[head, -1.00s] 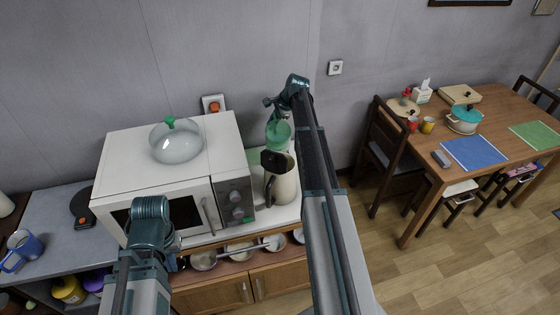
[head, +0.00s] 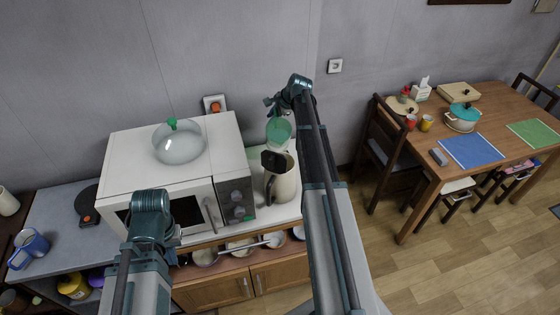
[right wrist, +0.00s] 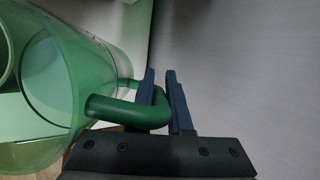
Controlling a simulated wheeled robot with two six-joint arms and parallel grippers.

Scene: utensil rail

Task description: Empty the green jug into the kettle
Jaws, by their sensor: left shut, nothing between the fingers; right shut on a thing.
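The translucent green jug (head: 279,131) is above and just behind the kettle, tilted with its mouth towards it. In the right wrist view the jug (right wrist: 80,75) fills the left side. My right gripper (head: 275,101) is shut on the jug's green handle; its dark fingers (right wrist: 165,98) close around the handle in the wrist view. The cream kettle (head: 287,183) stands upright on the counter with its dark lid raised and dark handle on the left. I cannot tell whether liquid is flowing. My left gripper (head: 152,232) is shut and empty in front of the microwave, its fingertips mostly hidden.
A white microwave (head: 140,147) with a clear glass dome (head: 178,147) on top stands left of the kettle. A wooden dining table (head: 480,175) is to the right.

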